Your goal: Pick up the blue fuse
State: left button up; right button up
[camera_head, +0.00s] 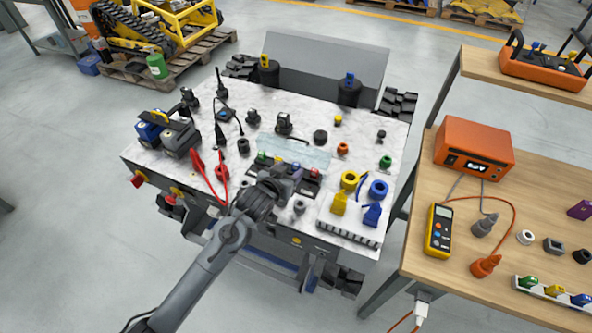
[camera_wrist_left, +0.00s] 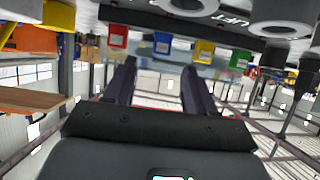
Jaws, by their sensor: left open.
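The blue fuse (camera_wrist_left: 162,43) hangs inverted in the left wrist view, in a row between a red fuse (camera_wrist_left: 118,36) and a yellow fuse (camera_wrist_left: 204,51). A green fuse (camera_wrist_left: 240,58) ends the row. My left gripper (camera_wrist_left: 158,68) is open, and the blue fuse appears between and beyond its fingertips, apart from both. In the head view my left gripper (camera_head: 290,175) is over the front of the marble-topped carrier (camera_head: 220,130), at the fuse row, and partly covers it; the blue fuse is hard to make out there. My right gripper is not in view.
Yellow and blue rings and connectors (camera_head: 340,203) stand right of my gripper; red cables (camera_head: 220,172) lie left. A clear panel (camera_head: 295,150) is behind the row. The wooden bench (camera_head: 420,268) at right holds an orange box (camera_head: 473,142), a multimeter (camera_head: 439,230) and another fuse row.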

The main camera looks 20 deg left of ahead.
aim_at(295, 166)
pick_arm(q)
jog(key=b+x, duration=0.1)
jog(key=x, duration=0.1)
jog(key=b+x, duration=0.1)
jog(key=x, duration=0.1)
jog(key=shift+w+f, duration=0.1)
jog(key=shift+f, duration=0.3)
jog(key=shift+w+f, duration=0.1)
jog(key=shift+w, duration=0.25)
grip_shut()
